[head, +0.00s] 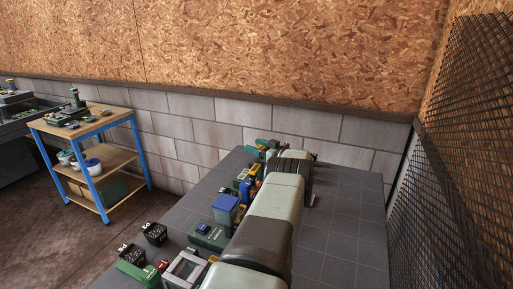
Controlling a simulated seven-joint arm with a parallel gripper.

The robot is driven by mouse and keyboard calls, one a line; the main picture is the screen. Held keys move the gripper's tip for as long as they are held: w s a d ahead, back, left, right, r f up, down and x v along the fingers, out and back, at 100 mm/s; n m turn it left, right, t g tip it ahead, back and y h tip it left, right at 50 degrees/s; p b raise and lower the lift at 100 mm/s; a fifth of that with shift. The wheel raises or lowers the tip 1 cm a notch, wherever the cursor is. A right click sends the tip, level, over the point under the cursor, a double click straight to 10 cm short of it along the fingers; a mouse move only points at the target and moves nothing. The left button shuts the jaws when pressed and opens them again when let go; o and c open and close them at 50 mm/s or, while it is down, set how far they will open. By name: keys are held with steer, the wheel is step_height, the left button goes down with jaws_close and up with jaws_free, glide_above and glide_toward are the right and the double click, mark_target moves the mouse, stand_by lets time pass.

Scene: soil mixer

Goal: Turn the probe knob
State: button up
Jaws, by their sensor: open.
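My arm reaches away over the dark tiled table (345,235). My gripper (308,160) is at its far end, small and mostly hidden by my own wrist; it is open, and I see nothing held in it. I cannot make out which part is the probe knob. Small green, blue and yellow devices (245,187) stand just left of the arm's far end. A red knob-like part (163,265) shows near the front, beside a green box (138,272). Whatever lies behind the arm is hidden.
A blue bin (226,208) stands near a flat green box (208,236), left of my arm. Black containers (154,233) line the table's left edge. The table's right side is bare, near a mesh screen (480,150). A blue-legged cart (88,160) stands apart at left.

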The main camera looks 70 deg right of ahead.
steer(key=v, duration=1)
steer(key=shift+s, duration=0.4)
steer(key=s+d+r+m+g+h, duration=0.3)
steer(key=d+r+m+g+h, duration=0.8)
steer(key=d, duration=0.4)
steer(key=w+a+f+n+g+y, duration=0.1)
steer(key=w+a+f+n+g, duration=0.1)
steer(key=n, duration=0.4)
steer(key=w+a+f+n+g+y, duration=0.1)
steer(key=w+a+f+n+g, duration=0.2)
steer(key=a+n, duration=0.4)
steer(key=w+a+f+n+g, duration=0.3)
steer(key=w+a+n+g, duration=0.1)
steer(key=n, duration=0.3)
steer(key=shift+w+a+f+g+y, duration=0.15)
steer(key=shift+w+a+g+y, duration=0.25)
steer(key=shift+w, duration=0.3)
steer(key=w+a+f+n+g+h, duration=0.1)
steer(key=w+a+n+h, duration=0.1)
steer(key=a+n, duration=0.2)
steer(key=w+a+f+n+h, duration=0.2)
steer(key=a+n+h, duration=0.1)
steer(key=a+n, duration=0.15)
steer(key=shift+n, duration=0.25)
steer(key=x, duration=1.1)
steer(key=shift+s+d, duration=0.15)
